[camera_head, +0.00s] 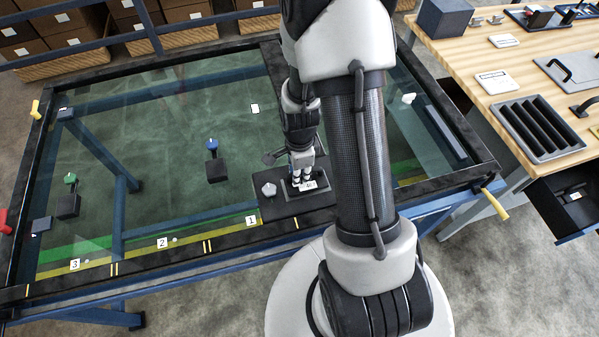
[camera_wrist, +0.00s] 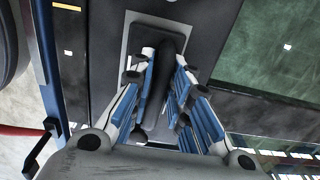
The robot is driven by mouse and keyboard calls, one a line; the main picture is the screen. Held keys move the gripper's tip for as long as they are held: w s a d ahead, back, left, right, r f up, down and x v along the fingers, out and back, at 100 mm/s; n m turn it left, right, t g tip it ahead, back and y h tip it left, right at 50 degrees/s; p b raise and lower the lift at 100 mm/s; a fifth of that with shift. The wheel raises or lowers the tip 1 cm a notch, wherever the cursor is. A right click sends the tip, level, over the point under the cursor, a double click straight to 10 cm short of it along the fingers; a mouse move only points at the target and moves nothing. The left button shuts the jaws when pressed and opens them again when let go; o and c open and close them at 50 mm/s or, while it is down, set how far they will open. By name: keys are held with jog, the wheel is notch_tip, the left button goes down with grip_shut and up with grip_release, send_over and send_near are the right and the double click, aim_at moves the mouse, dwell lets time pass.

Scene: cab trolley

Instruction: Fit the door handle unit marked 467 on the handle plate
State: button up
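My gripper (camera_head: 303,178) is low over the dark handle plate (camera_head: 270,207) near the label 1 on the glass-topped frame. In the wrist view, the blue-and-white fingers (camera_wrist: 165,62) close on both sides of a black bar handle, the door handle unit (camera_wrist: 170,40). Its base has a pale grey border in that view. In the head view, the unit (camera_head: 312,186) carries a white label too small to read. I cannot tell whether its base touches the plate or hangs just above it.
The wooden bench (camera_head: 500,60) at right holds a slotted black tray (camera_head: 535,128) and an open drawer (camera_head: 572,200). My arm hides part of the frame's right side.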

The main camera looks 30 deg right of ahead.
jog(key=o, duration=0.4)
jog(key=shift+c, duration=0.2)
notch_tip(320, 180, up, 12)
dwell(0.4)
jog(key=s+a+r+n+t, duration=0.2)
jog(key=s+a+r+n, duration=0.3)
jog(key=r+n, duration=0.4)
jog(key=s+a+r+n+t, duration=0.2)
jog(key=s+a+r+n, duration=0.3)
jog(key=s+r+n, duration=0.3)
jog(key=r+n, duration=0.2)
jog(key=n, duration=0.2)
jog(key=shift+s+a+t, duration=0.25)
jog(key=shift+a+t, duration=0.05)
jog(key=shift+a, duration=0.05)
